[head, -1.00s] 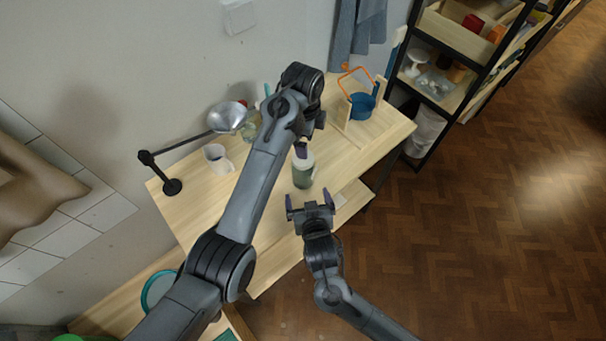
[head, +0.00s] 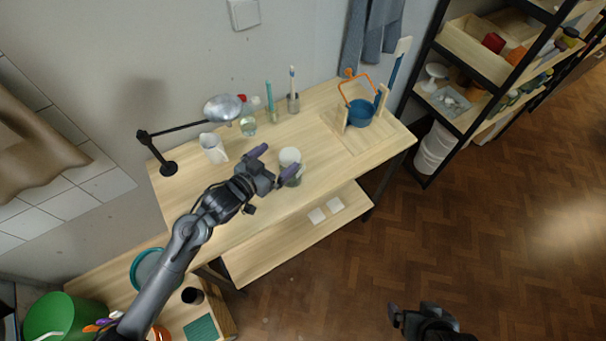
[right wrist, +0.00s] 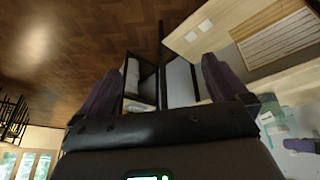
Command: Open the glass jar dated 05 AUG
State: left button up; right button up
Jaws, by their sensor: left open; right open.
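A glass jar (head: 292,179) with a pale round top (head: 289,156) stands upright on the wooden table, near its front edge. Its date is not legible here. My left gripper (head: 281,159) is open beside the jar, with one finger on the far left side and one in front of it. I cannot tell whether the fingers touch the jar. My right gripper (head: 411,311) is open and empty over the floor at lower right, well away from the jar. Its spread fingers also show in the right wrist view (right wrist: 160,90), with nothing between them.
A desk lamp (head: 222,108), a white mug (head: 213,148), a clear bottle (head: 248,124) and brush holders (head: 293,104) stand along the back. The table's front right is clear.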

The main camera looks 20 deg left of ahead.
pick_arm(q)
jog(key=shift+g, duration=0.7)
notch_tip(320, 180, down, 8)
jog(key=shift+w+f, duration=0.1)
jog(key=shift+b+x, duration=0.3)
jog(key=shift+x, duration=2.75)
jog(key=shift+d, duration=0.1)
pick_arm(e)
jog(key=shift+g, duration=0.5)
jog(key=s+f, duration=0.3)
pick_arm(q)
jog(key=c, duration=1.7)
pick_arm(e)
jog(key=shift+r, duration=0.1)
pick_arm(q)
jog(key=shift+r, duration=0.3)
